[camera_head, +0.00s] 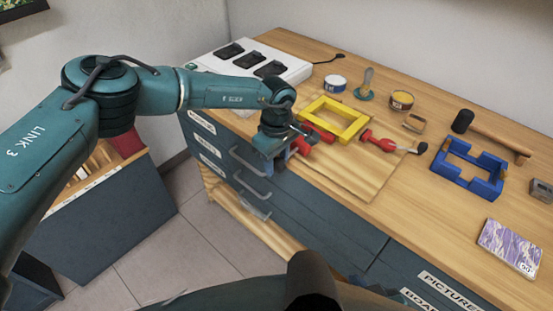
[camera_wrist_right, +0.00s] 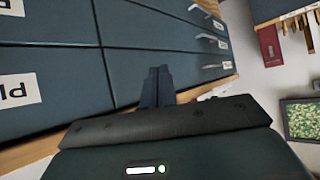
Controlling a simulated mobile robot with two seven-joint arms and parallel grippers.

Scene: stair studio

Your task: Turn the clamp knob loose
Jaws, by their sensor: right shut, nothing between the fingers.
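My left arm reaches over the bench from the left in the head view. Its gripper (camera_head: 284,150) points down at the front edge of the bench. Red parts (camera_head: 303,144) and a thin metal bar show beside it, apparently the clamp at the bench edge. The gripper and wrist cover much of the clamp, so I cannot tell whether the fingers touch its knob or whether they are open. My right gripper (camera_wrist_right: 157,84) shows in the right wrist view, shut and empty, in front of dark drawer fronts.
A yellow frame (camera_head: 350,130) lies beside the left gripper on a wooden board (camera_head: 365,185). A red tool with a black knob (camera_head: 378,141), a blue frame (camera_head: 487,188), a mallet (camera_head: 490,135) and tins stand further right. Drawer handles (camera_head: 250,188) protrude below.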

